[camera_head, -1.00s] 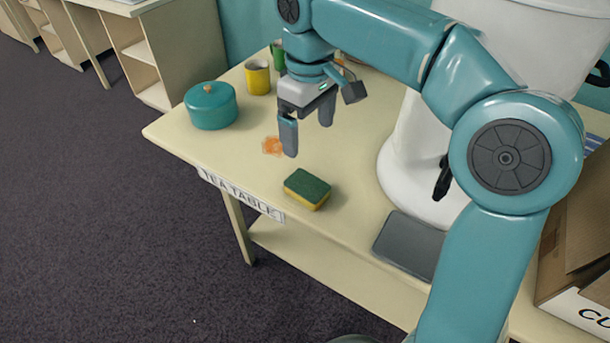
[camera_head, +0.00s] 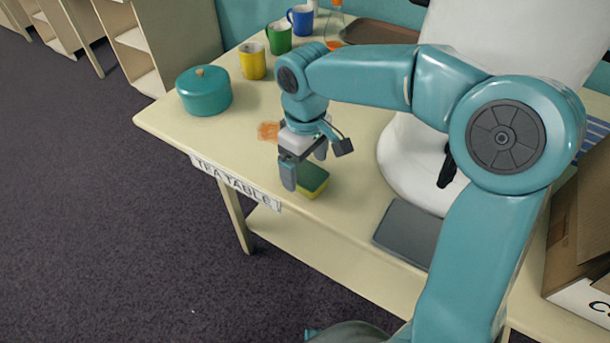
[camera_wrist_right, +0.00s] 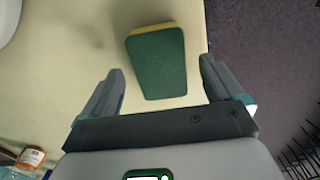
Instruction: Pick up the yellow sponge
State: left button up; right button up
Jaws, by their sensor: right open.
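The yellow sponge (camera_head: 313,181) has a dark green scouring top and lies on the tea table near its front edge. My right gripper (camera_head: 305,178) is just above it in the head view, its fingers pointing down, and partly hides it. In the right wrist view, the sponge (camera_wrist_right: 157,62) lies ahead of the open fingers of my right gripper (camera_wrist_right: 160,88), with its near end reaching between the fingertips. The jaws are open and empty. I cannot tell the exact height gap to the sponge. My left gripper is not in view.
An orange spill (camera_head: 268,131) is on the tea table (camera_head: 165,120). A teal lidded pot (camera_head: 205,93) and yellow (camera_head: 252,62), green (camera_head: 279,38) and blue (camera_head: 301,20) mugs stand behind. A grey flat pad (camera_head: 408,234) and a cardboard box (camera_head: 585,235) are at the right.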

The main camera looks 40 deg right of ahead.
aim_at(304, 172)
notch_tip(304, 172, down, 3)
jog(key=shift+w+r, duration=0.1)
jog(key=shift+r, duration=0.05)
jog(key=c, duration=1)
jog(key=shift+r, duration=0.15)
notch_tip(304, 172, up, 20)
jog(key=p, duration=0.3)
jog(key=shift+p, duration=0.3)
